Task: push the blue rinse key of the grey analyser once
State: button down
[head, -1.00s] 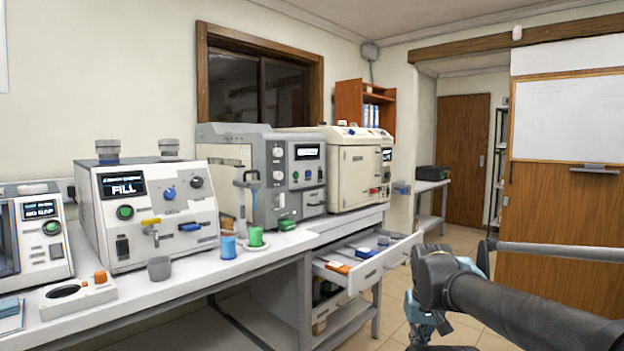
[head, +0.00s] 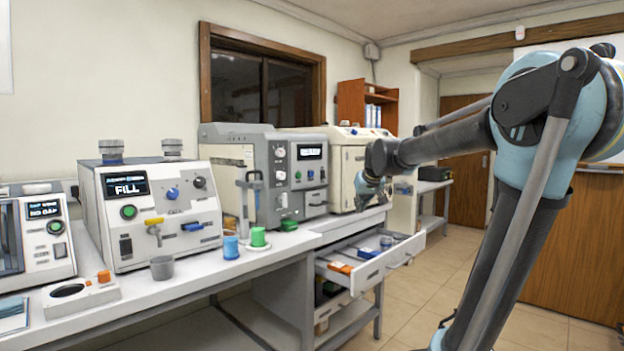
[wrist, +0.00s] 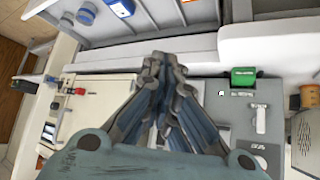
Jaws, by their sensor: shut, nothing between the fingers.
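The grey analyser (head: 265,180) stands on the bench in the middle of the head view, with a small lit display, white knobs and a green part on its front. I cannot make out its blue rinse key for certain. My gripper (head: 366,192) hangs in front of the cream machine, to the right of the grey analyser. In the wrist view my gripper (wrist: 163,65) is shut and empty, its fingers pointing towards the top of the picture. The analyser's grey front (wrist: 230,120) lies partly hidden behind the fingers there.
The cream machine (head: 350,160) stands right of the analyser. A green block (head: 289,225) sits at the analyser's foot; it also shows in the wrist view (wrist: 243,77). An open drawer (head: 370,265) sticks out below the bench. A FILL machine (head: 150,215) stands left.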

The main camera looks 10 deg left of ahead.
aim_at(311, 174)
jog(key=w+a+r+t, duration=0.1)
jog(key=w+a+r, duration=0.2)
jog(key=w, duration=0.3)
jog(key=w+a+r+n+y, duration=0.1)
jog(key=w+a+r, duration=0.3)
jog(key=w+a, duration=0.2)
jog(key=shift+a+r+t, duration=0.15)
jog(key=shift+a+t, duration=0.05)
jog(key=shift+t, duration=0.2)
jog(key=shift+w, duration=0.1)
jog(key=w+a, duration=0.5)
jog(key=a, duration=0.2)
jog(key=shift+w, duration=0.2)
dwell(0.8)
jog(key=shift+w+a, duration=0.2)
jog(key=shift+a, duration=0.1)
jog(key=shift+w+a, duration=0.25)
jog(key=shift+a, duration=0.05)
dwell(0.9)
jog(key=shift+d, duration=0.1)
jog(key=shift+s+d, duration=0.5)
jog(key=shift+d, duration=0.05)
